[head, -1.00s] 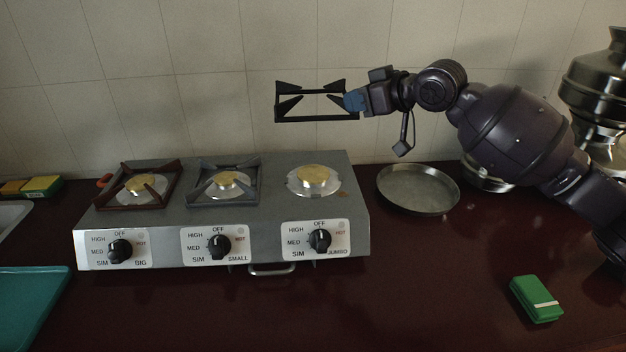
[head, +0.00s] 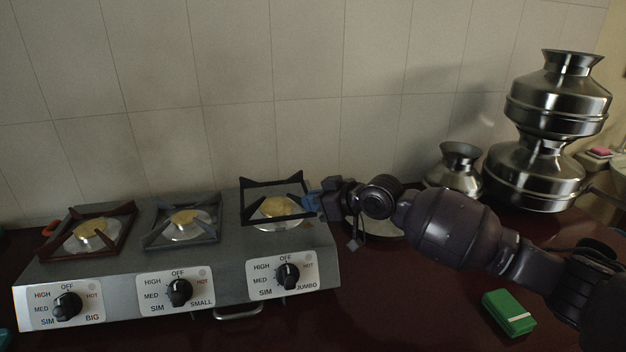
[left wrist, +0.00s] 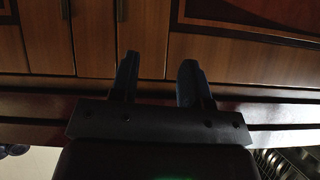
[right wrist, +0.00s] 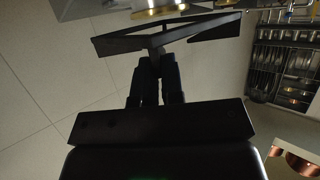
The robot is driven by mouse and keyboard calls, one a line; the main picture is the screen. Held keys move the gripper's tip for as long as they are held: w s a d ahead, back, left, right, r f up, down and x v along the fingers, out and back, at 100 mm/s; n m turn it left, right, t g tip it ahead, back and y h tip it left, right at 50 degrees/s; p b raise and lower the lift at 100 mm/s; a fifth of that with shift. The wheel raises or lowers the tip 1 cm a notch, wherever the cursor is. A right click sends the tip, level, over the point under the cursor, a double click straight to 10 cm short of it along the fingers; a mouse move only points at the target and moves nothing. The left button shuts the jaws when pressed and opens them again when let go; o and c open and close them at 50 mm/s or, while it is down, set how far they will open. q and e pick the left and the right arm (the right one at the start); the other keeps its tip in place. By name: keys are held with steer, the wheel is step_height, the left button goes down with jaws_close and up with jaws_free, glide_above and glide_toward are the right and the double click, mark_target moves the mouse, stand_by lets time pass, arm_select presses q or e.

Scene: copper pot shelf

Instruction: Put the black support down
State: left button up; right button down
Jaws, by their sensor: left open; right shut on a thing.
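The black support (head: 243,203) is a square metal frame with inward prongs. In the head view it is over the right burner (head: 275,207) of the grey stove (head: 225,262); I cannot tell whether it touches the stove top. My right gripper (head: 313,200) is shut on the support's right side. In the right wrist view the support (right wrist: 120,45) extends beyond the closed fingers (right wrist: 154,65), near a brass burner. My left gripper (left wrist: 160,75) is open and empty, facing wooden cabinet fronts; it is outside the head view.
A brown support (head: 118,226) and a grey support (head: 206,231) sit on the left and middle burners. A shallow pan (head: 385,228) is partly behind my right arm. Steel pots (head: 535,178) stand at the back right. A green sponge-like block (head: 509,312) lies on the dark red counter.

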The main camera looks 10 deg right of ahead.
mark_target(313, 214)
steer(key=shift+f, duration=1.45)
steer(key=shift+f, duration=0.2)
steer(key=c, duration=1.2)
jaws_free()
steer(key=shift+c, duration=0.2)
steer(key=shift+f, duration=0.1)
